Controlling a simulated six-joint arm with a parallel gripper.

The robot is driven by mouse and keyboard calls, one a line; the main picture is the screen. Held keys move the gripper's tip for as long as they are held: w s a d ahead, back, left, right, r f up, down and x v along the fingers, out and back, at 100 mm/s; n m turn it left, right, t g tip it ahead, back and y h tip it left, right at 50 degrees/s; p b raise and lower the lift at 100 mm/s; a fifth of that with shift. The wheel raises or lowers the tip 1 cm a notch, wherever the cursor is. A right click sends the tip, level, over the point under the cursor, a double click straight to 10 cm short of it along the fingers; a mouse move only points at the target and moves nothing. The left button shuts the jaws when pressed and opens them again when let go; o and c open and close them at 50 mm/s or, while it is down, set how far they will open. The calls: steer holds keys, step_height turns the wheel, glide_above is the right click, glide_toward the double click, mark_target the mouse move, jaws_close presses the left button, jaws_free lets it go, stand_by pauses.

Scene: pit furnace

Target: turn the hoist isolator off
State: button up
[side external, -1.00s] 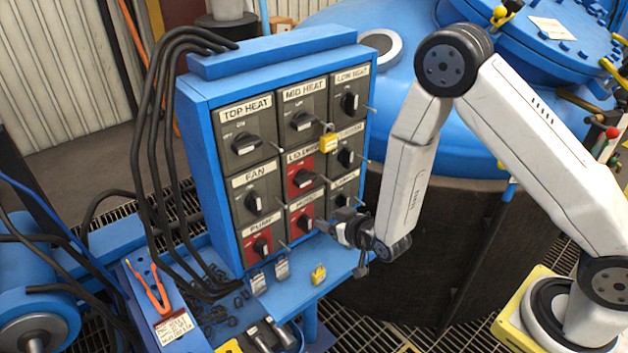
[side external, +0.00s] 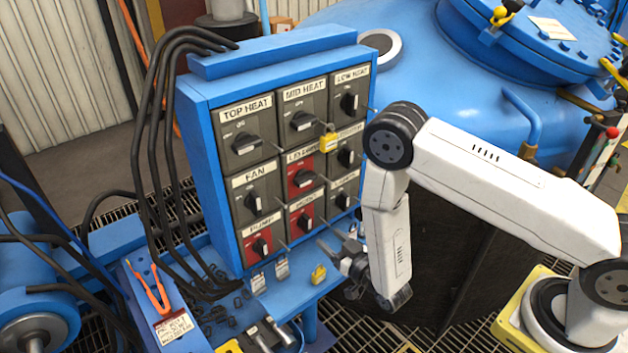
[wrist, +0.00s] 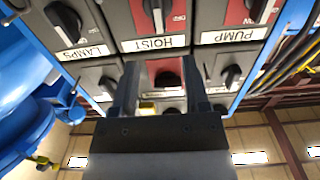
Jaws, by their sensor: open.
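The hoist isolator (side external: 302,219) is the red plate with a black rotary handle in the middle of the panel's bottom row, partly hidden by my arm's end in the side view. In the wrist view its handle (wrist: 158,12) shows upside down above the HOIST label (wrist: 155,44), standing roughly upright in the picture; its exact setting is hard to read. My gripper (side external: 336,246) is open and empty, in front of and below the bottom row, apart from the handle. In the wrist view its two fingers (wrist: 161,75) stand either side of a red-plated switch beyond, with the hoist handle above them.
The pump switch (side external: 262,245) and lamps switch (side external: 343,200) flank the hoist. A yellow padlock (side external: 328,142) hangs on the panel. Tags (side external: 281,268) and another yellow padlock (side external: 318,273) are at the blue ledge below. Thin pins project from the panel.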

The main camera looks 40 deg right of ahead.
mark_target(310, 221)
steer(key=shift+w, duration=3.75)
jaws_close()
